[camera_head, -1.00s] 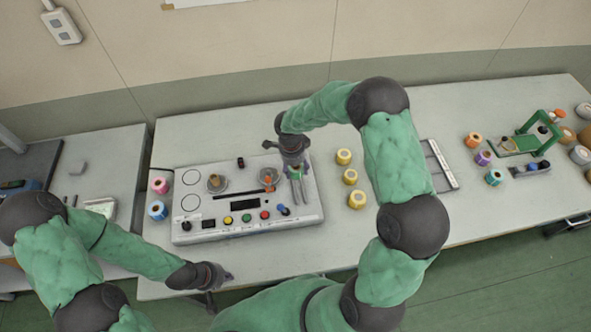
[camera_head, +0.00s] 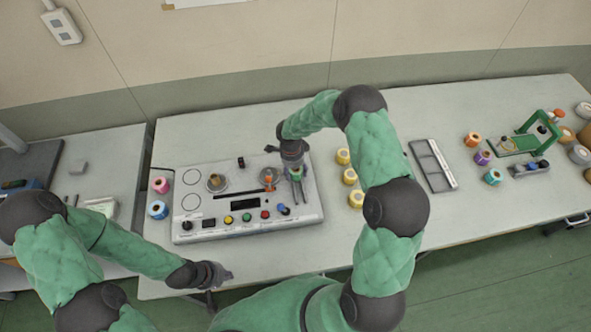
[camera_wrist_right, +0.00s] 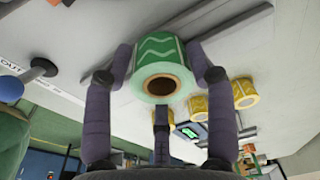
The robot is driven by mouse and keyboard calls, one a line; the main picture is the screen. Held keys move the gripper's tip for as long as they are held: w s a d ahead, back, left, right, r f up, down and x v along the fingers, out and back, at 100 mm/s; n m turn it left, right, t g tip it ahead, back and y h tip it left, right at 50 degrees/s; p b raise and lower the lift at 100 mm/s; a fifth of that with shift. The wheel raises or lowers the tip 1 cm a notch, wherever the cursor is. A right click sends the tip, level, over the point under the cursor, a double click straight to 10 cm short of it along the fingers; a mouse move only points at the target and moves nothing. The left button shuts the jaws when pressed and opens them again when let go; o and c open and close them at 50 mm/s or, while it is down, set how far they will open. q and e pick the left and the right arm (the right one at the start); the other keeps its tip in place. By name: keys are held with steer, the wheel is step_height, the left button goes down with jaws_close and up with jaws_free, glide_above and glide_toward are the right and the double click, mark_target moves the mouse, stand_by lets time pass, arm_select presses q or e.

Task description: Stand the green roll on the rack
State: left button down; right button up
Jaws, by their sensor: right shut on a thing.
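The green roll (camera_wrist_right: 150,48) is between the fingers of my right gripper (camera_wrist_right: 160,68) in the wrist view, its brown core facing the camera. My right gripper (camera_head: 296,178) is shut on it over the right end of the grey machine (camera_head: 235,188); the roll is only a small green patch in the head view. I cannot tell whether it touches the machine. My left gripper (camera_head: 222,276) is at the table's front edge, away from the roll; its fingers are too small to read. I cannot tell for certain which thing is the rack.
A grey divided tray (camera_head: 432,165) lies right of my right arm. Yellow rolls (camera_head: 349,176) stand between it and the machine. Pink (camera_head: 160,185) and blue (camera_head: 157,209) rolls stand left of the machine. Orange, purple and cyan (camera_head: 493,177) rolls and a green-framed device (camera_head: 541,128) are at the right.

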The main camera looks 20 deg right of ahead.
steer(key=shift+f, duration=0.2)
steer(key=o, duration=1.2)
steer(key=shift+r, duration=0.15)
steer(key=r, duration=0.8)
steer(key=a+r, duration=0.1)
steer(key=r, duration=0.3)
steer(key=shift+w+a, duration=0.1)
